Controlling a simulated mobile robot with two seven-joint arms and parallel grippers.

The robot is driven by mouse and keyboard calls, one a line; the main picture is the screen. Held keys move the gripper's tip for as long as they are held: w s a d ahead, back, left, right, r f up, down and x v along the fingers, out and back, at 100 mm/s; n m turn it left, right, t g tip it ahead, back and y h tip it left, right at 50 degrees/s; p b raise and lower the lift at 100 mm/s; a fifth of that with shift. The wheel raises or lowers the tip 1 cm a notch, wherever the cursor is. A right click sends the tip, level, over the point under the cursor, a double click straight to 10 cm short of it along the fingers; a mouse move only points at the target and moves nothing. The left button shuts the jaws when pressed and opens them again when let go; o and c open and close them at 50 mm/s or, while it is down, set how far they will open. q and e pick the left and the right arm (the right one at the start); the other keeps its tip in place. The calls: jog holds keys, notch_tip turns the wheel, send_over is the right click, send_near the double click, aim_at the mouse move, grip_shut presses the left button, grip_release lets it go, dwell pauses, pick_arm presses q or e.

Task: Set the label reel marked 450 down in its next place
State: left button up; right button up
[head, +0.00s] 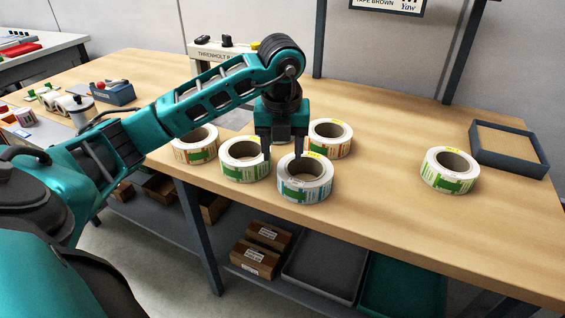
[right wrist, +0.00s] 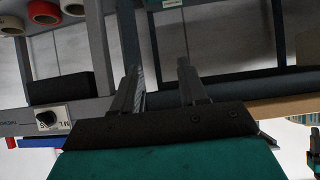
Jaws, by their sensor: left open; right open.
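Several white label reels with printed sides stand on the wooden bench. The front reel (head: 305,188) has green and blue print. A green one (head: 243,172) is to its left, an orange one (head: 195,153) further left, another (head: 332,147) behind it, and a green one (head: 450,183) apart at the right. I cannot read which is marked 450. My left gripper (head: 283,160) points down, open, at the front reel's rear left rim, one finger by its hole and the other outside; contact is unclear. My right gripper (right wrist: 158,66) is open and empty in the right wrist view.
A grey-walled tray (head: 513,168) with a tan floor lies at the bench's right end. Bare bench (head: 395,130) lies between the grouped reels and the lone reel. A machine (head: 222,50) stands behind my left arm. Boxes (head: 262,250) and trays fill the lower shelf.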

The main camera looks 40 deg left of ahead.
pick_arm(q)
jog(key=r, duration=0.5)
jog(key=shift+s+d+r, duration=0.2)
jog(key=shift+s, duration=0.15)
pick_arm(e)
jog(key=shift+s+d+f, duration=0.2)
jog(key=shift+s+d, duration=0.05)
jog(key=shift+s, duration=0.05)
jog(key=shift+a+r, duration=0.1)
jog(key=shift+r, duration=0.05)
pick_arm(q)
jog(key=shift+s+f, duration=0.1)
